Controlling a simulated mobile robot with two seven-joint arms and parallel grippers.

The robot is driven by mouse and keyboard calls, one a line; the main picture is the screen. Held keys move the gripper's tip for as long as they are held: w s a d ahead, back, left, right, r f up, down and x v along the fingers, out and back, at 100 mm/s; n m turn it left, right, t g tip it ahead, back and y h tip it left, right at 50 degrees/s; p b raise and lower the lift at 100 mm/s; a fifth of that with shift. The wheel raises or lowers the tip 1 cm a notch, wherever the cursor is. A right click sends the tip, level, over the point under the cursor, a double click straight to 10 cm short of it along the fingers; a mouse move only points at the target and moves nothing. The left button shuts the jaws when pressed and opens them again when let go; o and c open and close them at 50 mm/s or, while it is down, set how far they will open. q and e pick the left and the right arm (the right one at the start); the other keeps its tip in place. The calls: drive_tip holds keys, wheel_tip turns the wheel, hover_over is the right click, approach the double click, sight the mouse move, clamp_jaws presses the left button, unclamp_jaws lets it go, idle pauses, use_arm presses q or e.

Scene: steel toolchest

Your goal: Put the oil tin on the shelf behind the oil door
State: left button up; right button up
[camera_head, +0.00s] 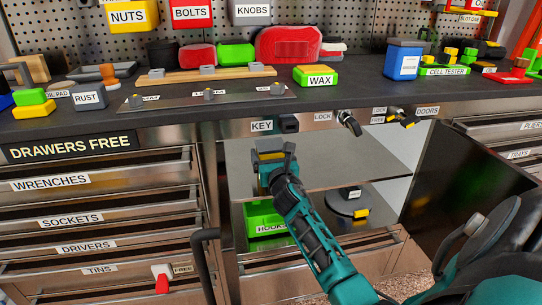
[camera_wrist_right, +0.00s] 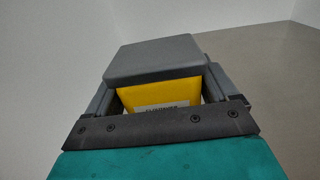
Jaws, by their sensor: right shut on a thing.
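My right gripper (camera_head: 270,160) reaches into the open cabinet bay under the worktop. It is shut on a yellow tin with a grey top (camera_wrist_right: 160,93), which the right wrist view shows between the fingers. The tin's label is mostly hidden and unreadable, so I cannot confirm that it is the oil tin. In the head view the tin is at the level of the cabinet's upper shelf (camera_head: 335,165). I cannot tell whether it touches the shelf. A dark door (camera_head: 450,180) stands open at the bay's right; no oil label shows on it. My left gripper is not in view.
Below the shelf are a green HOOKS bin (camera_head: 258,214) and a round dark object (camera_head: 345,203). The shelf's right part is clear. Keys (camera_head: 348,122) hang at the bay's top edge. A dark bar (camera_head: 204,250) stands at the bay's left. Labelled drawers (camera_head: 90,220) are shut.

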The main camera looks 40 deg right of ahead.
drive_tip(key=o, duration=1.2)
drive_tip(key=shift+f, duration=0.1)
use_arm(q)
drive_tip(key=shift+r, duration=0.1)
use_arm(e)
drive_tip(key=shift+r+p, duration=0.3)
use_arm(q)
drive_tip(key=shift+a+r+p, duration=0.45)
drive_tip(key=shift+p, duration=0.5)
use_arm(e)
drive_tip(key=v, duration=1.2)
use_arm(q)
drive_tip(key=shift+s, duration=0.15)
use_arm(e)
drive_tip(key=shift+s+f, duration=0.1)
drive_tip(key=shift+f, duration=0.05)
